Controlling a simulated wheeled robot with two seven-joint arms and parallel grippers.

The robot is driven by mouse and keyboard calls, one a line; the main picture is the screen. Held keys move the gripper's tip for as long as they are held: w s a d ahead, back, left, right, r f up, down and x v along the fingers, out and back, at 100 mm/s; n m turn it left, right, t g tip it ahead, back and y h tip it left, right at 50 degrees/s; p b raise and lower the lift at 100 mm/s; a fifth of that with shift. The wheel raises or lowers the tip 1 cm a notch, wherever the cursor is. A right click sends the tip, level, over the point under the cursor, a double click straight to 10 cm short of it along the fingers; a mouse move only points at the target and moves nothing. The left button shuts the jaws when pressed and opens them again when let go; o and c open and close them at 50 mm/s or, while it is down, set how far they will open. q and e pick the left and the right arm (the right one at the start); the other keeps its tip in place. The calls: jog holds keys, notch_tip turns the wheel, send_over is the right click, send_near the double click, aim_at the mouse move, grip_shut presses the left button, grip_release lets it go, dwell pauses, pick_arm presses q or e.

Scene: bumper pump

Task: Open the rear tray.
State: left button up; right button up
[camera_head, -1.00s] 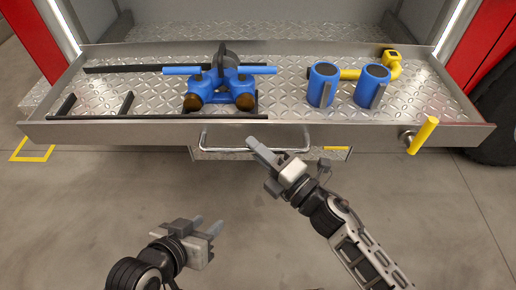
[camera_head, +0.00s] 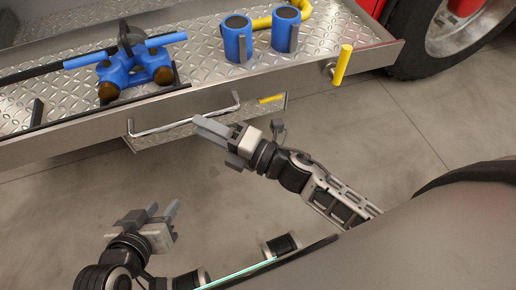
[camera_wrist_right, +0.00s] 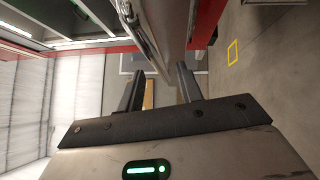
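The metal tray (camera_head: 215,95) with a diamond-plate floor stands out from the truck's body in the head view. A bar handle (camera_head: 165,128) runs along its front wall. My right gripper (camera_head: 203,126) has its fingertips close to the handle's bar, right of its middle. In the right wrist view its two fingers (camera_wrist_right: 160,85) are apart, with a metal edge (camera_wrist_right: 143,38) beyond them. I cannot tell whether they touch the bar. My left gripper (camera_head: 164,210) is open and empty, low at the left, away from the tray.
On the tray are a blue device (camera_head: 133,70), two blue cylinders (camera_head: 237,40) and a yellow piece (camera_head: 288,16). A yellow knob (camera_head: 342,65) sticks out from the front wall at the right. A truck wheel (camera_head: 435,45) stands at the upper right. The concrete floor in front is open.

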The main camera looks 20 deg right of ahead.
jog(key=v, duration=1.1)
jog(key=shift+s+d, duration=0.25)
jog(key=shift+d, duration=0.05)
jog(key=shift+r, duration=0.1)
